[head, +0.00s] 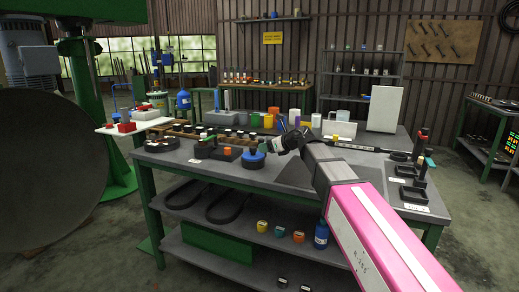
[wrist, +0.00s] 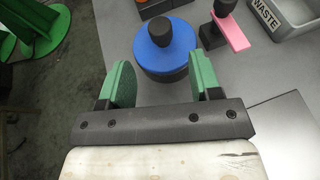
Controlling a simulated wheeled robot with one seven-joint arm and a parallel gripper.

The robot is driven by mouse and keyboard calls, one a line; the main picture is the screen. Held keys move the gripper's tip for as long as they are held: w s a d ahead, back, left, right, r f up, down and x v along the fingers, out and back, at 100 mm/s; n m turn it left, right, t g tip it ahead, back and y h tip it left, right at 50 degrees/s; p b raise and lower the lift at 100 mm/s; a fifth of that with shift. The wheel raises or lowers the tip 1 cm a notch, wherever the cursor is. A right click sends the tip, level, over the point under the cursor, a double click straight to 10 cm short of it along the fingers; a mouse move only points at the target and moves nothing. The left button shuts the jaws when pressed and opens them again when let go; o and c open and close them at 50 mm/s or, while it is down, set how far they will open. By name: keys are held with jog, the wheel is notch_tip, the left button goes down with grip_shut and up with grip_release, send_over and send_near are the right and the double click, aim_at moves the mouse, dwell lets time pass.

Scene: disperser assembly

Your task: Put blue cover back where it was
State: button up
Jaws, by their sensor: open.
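The blue cover (wrist: 166,46) is a round blue disc with a black knob on top, seen in the wrist view just ahead of my fingers. It sits on a round dark base (wrist: 160,75) on the table. In the head view the blue cover (head: 253,155) is near the table's front edge, left of my gripper (head: 268,147). My gripper (wrist: 160,82) is open, with its two green fingers apart and nothing between them. The cover lies beyond the fingertips, roughly centred between them. I cannot tell whether a fingertip touches the base.
A pink part with a black knob (wrist: 232,32) and a grey WASTE bin (wrist: 285,14) stand right of the cover. A dark part with a red top (head: 226,152) is on its left. Cups and jars (head: 295,117) stand behind. The table's front edge is close.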

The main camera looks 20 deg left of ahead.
jog(key=shift+v, duration=2.25)
